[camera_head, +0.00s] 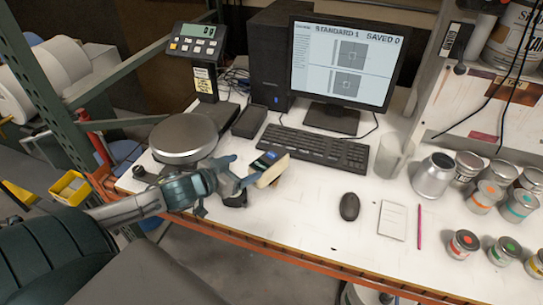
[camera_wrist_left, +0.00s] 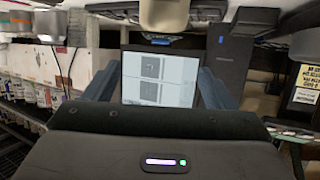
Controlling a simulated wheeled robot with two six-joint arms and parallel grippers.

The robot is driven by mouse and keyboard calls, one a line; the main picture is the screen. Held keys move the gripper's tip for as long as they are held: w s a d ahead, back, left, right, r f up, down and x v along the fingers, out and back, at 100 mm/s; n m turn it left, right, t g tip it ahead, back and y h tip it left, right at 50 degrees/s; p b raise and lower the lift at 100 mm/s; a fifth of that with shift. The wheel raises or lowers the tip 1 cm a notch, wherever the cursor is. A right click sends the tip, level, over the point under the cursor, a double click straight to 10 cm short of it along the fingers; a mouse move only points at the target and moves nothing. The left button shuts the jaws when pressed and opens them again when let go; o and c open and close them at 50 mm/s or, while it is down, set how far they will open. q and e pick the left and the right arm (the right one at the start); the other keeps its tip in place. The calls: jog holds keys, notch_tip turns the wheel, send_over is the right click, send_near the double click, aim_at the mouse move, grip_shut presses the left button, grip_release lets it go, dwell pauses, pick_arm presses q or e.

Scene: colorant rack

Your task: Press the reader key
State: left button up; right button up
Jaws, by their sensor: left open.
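The reader appears to be the small device (camera_head: 268,158) with a blue screen and a pale tan body, on the white table in front of the keyboard. Its key is too small to make out. My left gripper (camera_head: 240,174) is just left of the reader, low over the table. It is open, with nothing between its fingers; whether it touches the reader I cannot tell. In the left wrist view my two fingers (camera_wrist_left: 155,88) stand apart, with the monitor screen between them. A tan part (camera_wrist_left: 163,14) shows at the top edge there. My right gripper is not in view.
The monitor (camera_head: 343,65) reads "STANDARD 1 SAVED 0". The keyboard (camera_head: 315,150) lies behind the reader, a scale with a round pan (camera_head: 184,135) to the left. A mouse (camera_head: 349,207), a notepad (camera_head: 393,220) and several paint cans (camera_head: 463,244) are to the right.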

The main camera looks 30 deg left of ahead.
pick_arm(q)
grip_shut()
dwell(0.4)
dwell(1.4)
